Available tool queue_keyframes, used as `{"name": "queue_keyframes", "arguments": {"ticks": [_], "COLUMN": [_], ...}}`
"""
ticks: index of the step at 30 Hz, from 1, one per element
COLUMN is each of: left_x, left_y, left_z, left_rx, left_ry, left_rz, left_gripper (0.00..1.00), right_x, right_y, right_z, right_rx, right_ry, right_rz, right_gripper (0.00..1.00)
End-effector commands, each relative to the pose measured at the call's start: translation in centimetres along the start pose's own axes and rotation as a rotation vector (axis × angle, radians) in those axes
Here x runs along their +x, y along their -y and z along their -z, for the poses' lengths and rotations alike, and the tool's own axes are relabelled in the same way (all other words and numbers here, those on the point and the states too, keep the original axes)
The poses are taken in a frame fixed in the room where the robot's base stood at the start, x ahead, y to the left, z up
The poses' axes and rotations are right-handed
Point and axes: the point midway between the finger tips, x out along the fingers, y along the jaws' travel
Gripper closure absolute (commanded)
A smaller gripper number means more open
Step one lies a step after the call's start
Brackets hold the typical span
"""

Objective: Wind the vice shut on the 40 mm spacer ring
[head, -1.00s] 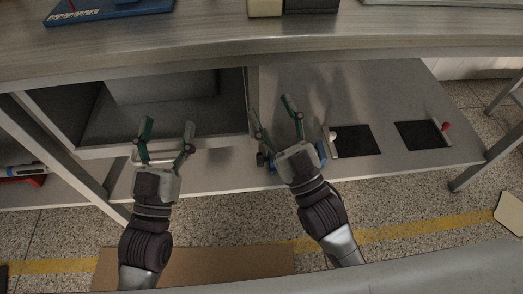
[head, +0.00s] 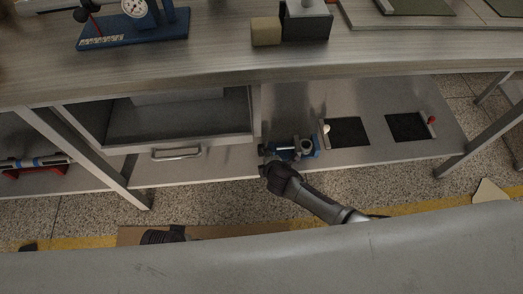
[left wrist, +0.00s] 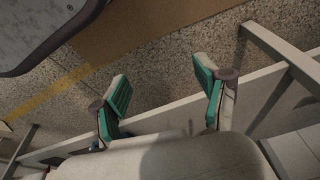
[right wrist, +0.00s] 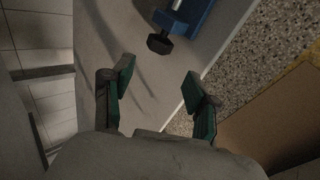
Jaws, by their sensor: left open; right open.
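The blue vice (head: 292,149) sits on the lower shelf, right of the drawer. A small pale ring-like shape (head: 307,146) shows at its right end; it is too small to tell whether jaws touch it. In the right wrist view, part of the blue vice (right wrist: 190,18) shows at the top, with a black hexagonal knob (right wrist: 159,44) on its screw. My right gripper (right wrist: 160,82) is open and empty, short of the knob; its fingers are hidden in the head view.
The shelf (head: 225,163) has a front edge beside the vice. Two black mats (head: 349,132) with levers lie to the right. The drawer handle (head: 177,153) sticks out at left. Above, the bench (head: 220,65) carries a blue gauge stand (head: 135,28) and blocks (head: 266,32).

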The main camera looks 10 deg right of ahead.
Motion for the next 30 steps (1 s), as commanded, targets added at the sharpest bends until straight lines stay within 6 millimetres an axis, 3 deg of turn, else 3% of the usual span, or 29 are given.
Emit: {"name": "queue_keyframes", "arguments": {"ticks": [9, 20, 24, 30], "left_x": [-6.0, -14.0, -11.5, -12.3], "left_y": [0.3, 0.6, 0.4, -0.1], "left_z": [2.3, 2.4, 2.7, 7.3], "left_rx": [-0.006, -0.010, -0.009, 0.000], "left_ry": [-0.043, -0.083, -0.122, -0.331], "left_rz": [0.006, 0.013, 0.012, 0.003], "left_gripper": [0.26, 0.26, 0.26, 0.26], "right_x": [3.8, 7.5, 10.9, 11.3], "right_y": [0.2, 0.2, 0.5, 0.1], "right_z": [0.1, 0.1, 0.1, 0.1], "right_rx": [0.003, 0.005, 0.004, 0.005], "right_ry": [0.000, -0.001, 0.000, -0.002], "right_rz": [0.000, 0.000, -0.001, 0.000], "right_gripper": [0.42, 0.42, 0.42, 0.42]}}
